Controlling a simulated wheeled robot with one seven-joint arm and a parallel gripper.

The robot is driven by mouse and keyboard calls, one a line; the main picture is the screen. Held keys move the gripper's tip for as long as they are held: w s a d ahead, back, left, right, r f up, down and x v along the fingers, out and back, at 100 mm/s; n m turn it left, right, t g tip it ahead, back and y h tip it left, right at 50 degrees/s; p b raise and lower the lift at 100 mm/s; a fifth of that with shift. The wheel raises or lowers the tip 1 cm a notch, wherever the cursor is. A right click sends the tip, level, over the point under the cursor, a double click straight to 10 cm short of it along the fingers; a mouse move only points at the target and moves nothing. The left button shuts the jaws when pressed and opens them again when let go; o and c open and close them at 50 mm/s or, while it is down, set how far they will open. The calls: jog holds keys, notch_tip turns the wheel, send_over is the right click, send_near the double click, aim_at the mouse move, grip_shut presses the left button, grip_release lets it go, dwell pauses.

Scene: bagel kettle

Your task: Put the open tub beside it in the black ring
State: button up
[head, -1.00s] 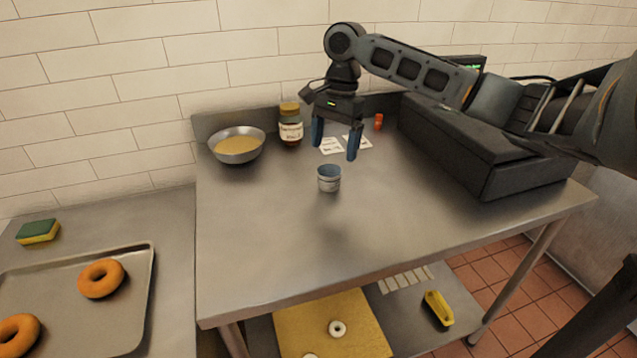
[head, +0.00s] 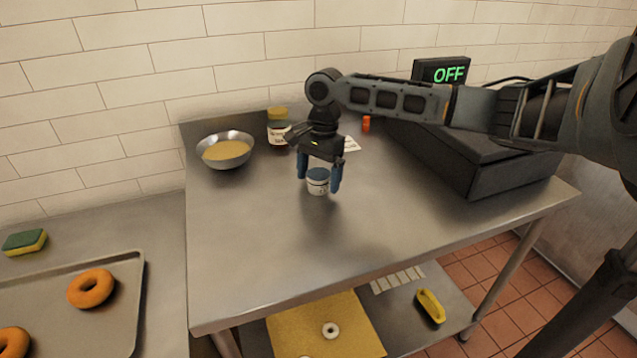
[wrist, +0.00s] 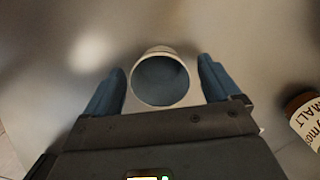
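The open tub (head: 318,187) is a small pale cup with a grey-blue inside, standing upright on the steel table. In the wrist view the open tub (wrist: 160,82) shows its round mouth between my fingers. My gripper (head: 318,182) is low over the table, its two blue fingers on either side of the tub. In the wrist view my gripper (wrist: 160,68) is open, with a gap between each finger and the tub wall. I see no black ring in either view.
A bowl (head: 226,152) and a jar with a yellow lid (head: 278,128) stand behind left. A card (head: 351,144) and a small orange-red item (head: 366,124) lie behind. A black box-shaped machine (head: 480,175) fills the right. The table's front is clear.

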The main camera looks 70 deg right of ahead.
jog(key=c, duration=1.1)
